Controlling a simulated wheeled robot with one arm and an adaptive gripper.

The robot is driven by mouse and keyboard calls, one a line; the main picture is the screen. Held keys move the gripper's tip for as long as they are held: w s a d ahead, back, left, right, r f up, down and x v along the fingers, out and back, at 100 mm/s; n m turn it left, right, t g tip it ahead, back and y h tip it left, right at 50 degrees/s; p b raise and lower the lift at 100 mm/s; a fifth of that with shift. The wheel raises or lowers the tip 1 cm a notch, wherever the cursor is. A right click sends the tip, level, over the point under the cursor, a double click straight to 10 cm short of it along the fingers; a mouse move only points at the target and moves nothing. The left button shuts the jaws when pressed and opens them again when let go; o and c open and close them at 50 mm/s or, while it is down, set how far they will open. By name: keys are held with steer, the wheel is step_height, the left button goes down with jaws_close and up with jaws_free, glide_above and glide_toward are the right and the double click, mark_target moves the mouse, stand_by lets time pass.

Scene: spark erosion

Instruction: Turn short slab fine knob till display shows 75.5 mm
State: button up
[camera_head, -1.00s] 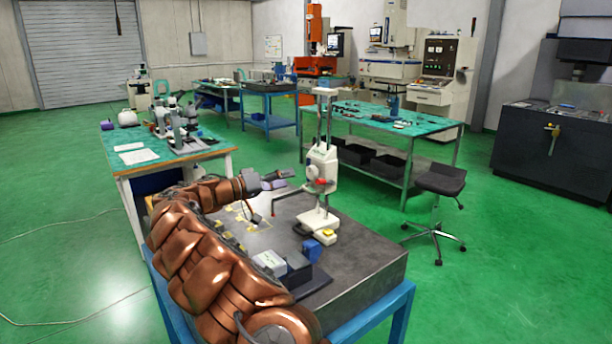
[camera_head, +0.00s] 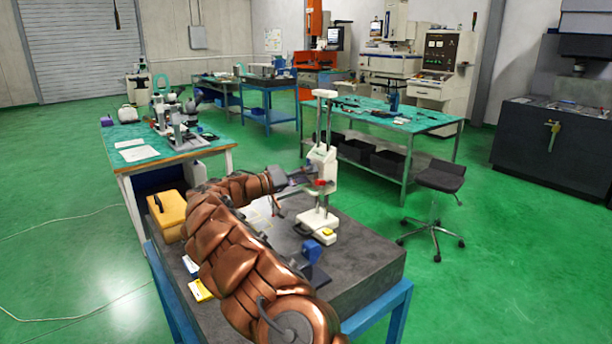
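A white height gauge (camera_head: 316,221) with a tall column stands upright on the dark granite slab (camera_head: 365,250). A small red part (camera_head: 320,183) shows on its carriage; I cannot tell whether it is the fine knob. No display reading can be made out. My copper arm reaches over the slab from the front. My gripper (camera_head: 303,178) is at the left side of the gauge's carriage, at about the height of the red part. It is small and dark here, so I cannot tell whether its fingers are open, or whether they touch the gauge.
A blue block (camera_head: 311,252) sits on the slab in front of the gauge base. A yellow case (camera_head: 168,214) is left of my arm. A green-topped bench (camera_head: 400,118) stands behind, with a stool (camera_head: 440,180) to the right. The slab's right part is clear.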

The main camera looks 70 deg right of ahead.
steer(key=c, duration=1.1)
steer(key=shift+o, duration=0.2)
steer(key=shift+f+b, duration=0.1)
steer(key=shift+b, duration=0.35)
steer(key=shift+n+b, duration=0.3)
steer(key=shift+b, duration=0.05)
steer(key=n+b, duration=0.2)
steer(key=shift+f+b, duration=0.2)
steer(key=shift+b, duration=0.1)
steer(key=n+h+b, duration=0.1)
steer(key=n, duration=0.4)
steer(key=shift+r, duration=0.15)
steer(key=n, duration=0.3)
steer(key=shift+s+n+h, duration=0.1)
steer(key=shift+n+h, duration=0.2)
steer(key=shift+n, duration=0.1)
steer(key=n+p, duration=0.1)
steer(key=n, duration=0.1)
steer(key=n+p, duration=0.1)
steer(key=n, duration=0.2)
steer(key=shift+a+r+t+h, duration=0.1)
steer(key=shift+t+h, duration=0.2)
steer(key=shift+h, duration=0.1)
steer(key=shift+s+n+t+p, duration=0.1)
steer(key=shift+n+t+p, duration=0.2)
steer(key=shift+n+p, duration=1)
